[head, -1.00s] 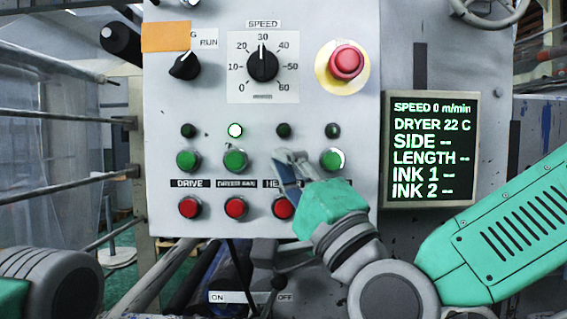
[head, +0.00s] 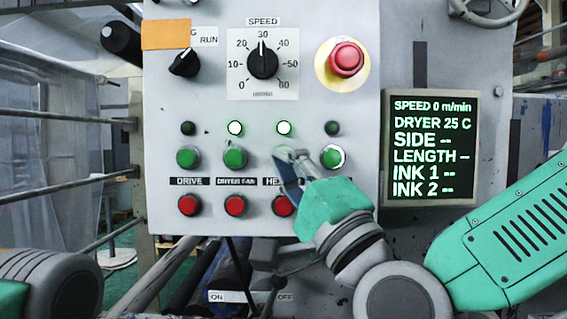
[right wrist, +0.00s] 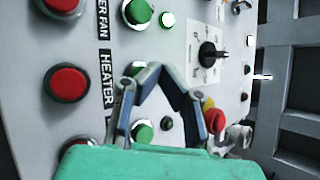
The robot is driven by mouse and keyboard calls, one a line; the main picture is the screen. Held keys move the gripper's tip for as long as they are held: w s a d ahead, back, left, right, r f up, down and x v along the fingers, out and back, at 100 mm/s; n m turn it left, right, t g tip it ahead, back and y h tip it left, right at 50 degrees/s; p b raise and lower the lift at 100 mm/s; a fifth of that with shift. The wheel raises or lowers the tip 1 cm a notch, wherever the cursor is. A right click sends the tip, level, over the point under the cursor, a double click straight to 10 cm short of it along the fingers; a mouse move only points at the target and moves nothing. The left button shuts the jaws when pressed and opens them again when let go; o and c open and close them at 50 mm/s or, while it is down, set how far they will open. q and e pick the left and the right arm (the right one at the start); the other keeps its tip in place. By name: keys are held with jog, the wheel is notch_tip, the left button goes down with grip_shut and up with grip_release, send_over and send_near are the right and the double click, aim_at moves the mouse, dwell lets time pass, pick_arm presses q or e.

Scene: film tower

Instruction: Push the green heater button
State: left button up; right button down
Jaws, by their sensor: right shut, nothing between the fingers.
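The green heater button is mostly hidden behind my right gripper (head: 284,160) in the head view. In the right wrist view a sliver of green (right wrist: 134,69) shows beside a finger, level with the HEATER label (right wrist: 108,80). My right gripper is shut and empty, its fingertips (right wrist: 164,70) at the panel close to that button; I cannot tell whether they touch it. The lamp above the heater column (head: 284,128) is lit. The red heater button (head: 284,205) lies below, and the display (head: 430,148) reads DRYER 25 C. My left gripper is out of view.
Green buttons for drive (head: 188,158) and dryer fan (head: 235,157) sit to the left. Another green button (head: 333,157) is just right of the gripper. The red emergency stop (head: 346,59) and speed dial (head: 262,62) are above. The dryer fan lamp (head: 235,128) is lit.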

jog(key=shift+s, duration=0.1)
jog(key=s+b, duration=0.1)
jog(key=s, duration=0.4)
dwell(0.5)
dwell(0.7)
jog(key=w+d+f+n+g+h+b, duration=0.15)
jog(key=f+g, duration=0.25)
jog(key=f, duration=1.3)
jog(key=w+d+f+n+g+h+b, duration=0.1)
jog(key=w+f+n+g+h+b, duration=0.2)
jog(key=f, duration=1.5)
jog(key=s+d+f+n+g+h+b, duration=0.1)
jog(key=s+d+f+g+h, duration=0.2)
jog(key=f, duration=0.9)
jog(key=s+d+f+n+g+h+b, duration=0.1)
jog(key=s+d+f+g+b, duration=0.3)
jog(key=f, duration=0.7)
jog(key=s+d+f+n+g+h+b, duration=0.1)
jog(key=s+d+f+n+g+h, duration=0.3)
jog(key=s+d+f, duration=1.3)
jog(key=shift+s+d+g+h, duration=0.55)
jog(key=shift+s+d+g, duration=0.25)
jog(key=shift+s, duration=0.2)
